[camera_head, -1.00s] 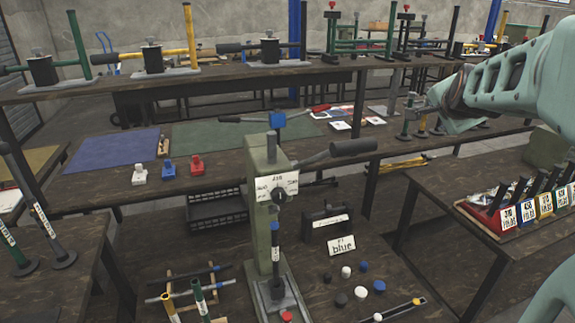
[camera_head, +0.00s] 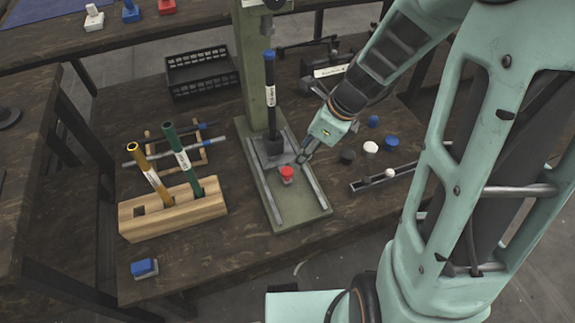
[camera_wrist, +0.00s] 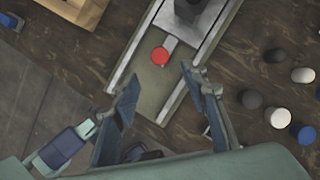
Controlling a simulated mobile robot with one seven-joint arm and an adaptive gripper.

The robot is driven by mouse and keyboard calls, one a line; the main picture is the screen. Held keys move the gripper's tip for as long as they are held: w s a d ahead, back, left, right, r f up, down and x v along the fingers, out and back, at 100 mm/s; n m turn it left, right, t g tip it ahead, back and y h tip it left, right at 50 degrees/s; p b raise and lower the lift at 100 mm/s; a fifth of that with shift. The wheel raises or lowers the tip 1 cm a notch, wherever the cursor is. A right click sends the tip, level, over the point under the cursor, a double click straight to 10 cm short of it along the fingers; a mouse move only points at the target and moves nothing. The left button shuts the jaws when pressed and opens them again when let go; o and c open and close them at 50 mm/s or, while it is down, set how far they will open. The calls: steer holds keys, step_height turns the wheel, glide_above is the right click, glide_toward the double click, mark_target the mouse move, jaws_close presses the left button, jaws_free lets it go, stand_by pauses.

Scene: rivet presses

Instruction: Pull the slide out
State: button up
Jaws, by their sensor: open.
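The press's slide (camera_head: 274,152) is a grey plate between two rails on the green press base (camera_head: 291,215). A red knob (camera_head: 287,173) sits at its front on a short tab. My gripper (camera_head: 306,152) is above the base, to the right of the red knob in the head view. In the wrist view my gripper (camera_wrist: 158,86) has its two fingers apart and empty. The slide (camera_wrist: 190,30) and the red knob (camera_wrist: 159,55) lie ahead of the fingertips, with the knob between their lines.
A wooden block (camera_head: 170,214) holds a yellow and a green tube to the left. A blue-topped block (camera_head: 144,268) lies near the front edge. Black, white and blue caps (camera_head: 371,147) lie right of the press, near a narrow rail (camera_head: 385,176).

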mark_target(287, 171)
steer(key=b+x, duration=0.5)
steer(key=x, duration=0.5)
steer(key=shift+a+f, duration=0.1)
steer(key=shift+f, duration=0.25)
steer(key=shift+c, duration=0.7)
jaws_close()
